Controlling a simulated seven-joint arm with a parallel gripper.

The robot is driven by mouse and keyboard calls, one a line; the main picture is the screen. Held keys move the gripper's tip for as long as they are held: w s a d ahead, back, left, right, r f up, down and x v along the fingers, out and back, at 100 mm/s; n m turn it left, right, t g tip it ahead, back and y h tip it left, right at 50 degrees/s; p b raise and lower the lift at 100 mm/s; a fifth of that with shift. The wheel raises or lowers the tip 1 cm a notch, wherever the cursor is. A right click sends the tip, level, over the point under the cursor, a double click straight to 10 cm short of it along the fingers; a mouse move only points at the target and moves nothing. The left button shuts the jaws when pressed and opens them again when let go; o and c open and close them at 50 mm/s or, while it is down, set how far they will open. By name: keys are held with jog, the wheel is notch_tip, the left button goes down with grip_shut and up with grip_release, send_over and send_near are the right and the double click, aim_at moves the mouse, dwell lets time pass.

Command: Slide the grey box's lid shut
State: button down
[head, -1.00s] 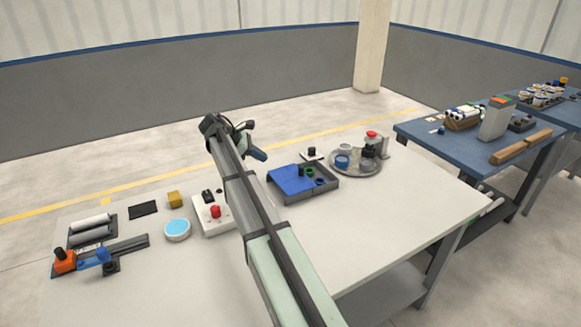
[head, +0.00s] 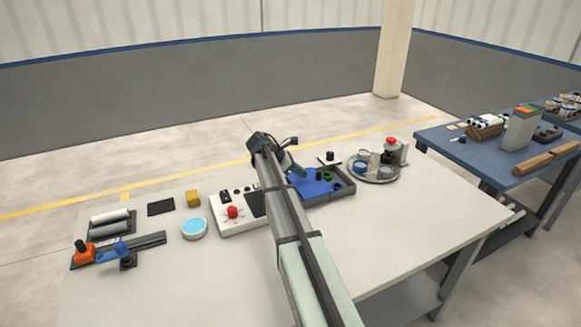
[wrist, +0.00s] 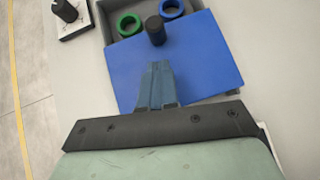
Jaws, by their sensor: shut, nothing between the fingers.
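The grey box (head: 343,190) stands on the white table, with a blue lid (head: 312,187) covering part of it. In the wrist view the lid (wrist: 205,55) has a black knob (wrist: 155,30) near its far edge. Beyond that edge the box is open and shows a green ring (wrist: 129,23) and a blue ring (wrist: 172,9). My gripper (head: 301,174) is shut and empty, over the lid. In the wrist view its fingertips (wrist: 157,66) point at the knob from the near side, with a small gap in the picture. I cannot tell whether they touch the lid.
A small white plate with a black peg (head: 330,157) lies behind the box. A white panel with a red knob (head: 233,212) is at left. The table's front right is clear.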

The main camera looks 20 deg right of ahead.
aim_at(308, 180)
jog(key=shift+s+d+r, duration=0.1)
jog(key=shift+s+d, duration=0.05)
jog(key=shift+d, duration=0.7)
jog(key=shift+s+d, duration=0.15)
jog(key=shift+d, duration=0.65)
jog(key=d, duration=1.1)
jog(key=shift+d, duration=0.15)
jog(key=shift+d, duration=0.1)
jog(key=a, duration=0.3)
jog(key=w+a+r, duration=0.1)
jog(key=a, duration=0.1)
jog(key=shift+a, duration=0.25)
jog(key=v, duration=0.8)
jog(key=shift+a+r, duration=0.2)
jog(key=shift+a, duration=0.1)
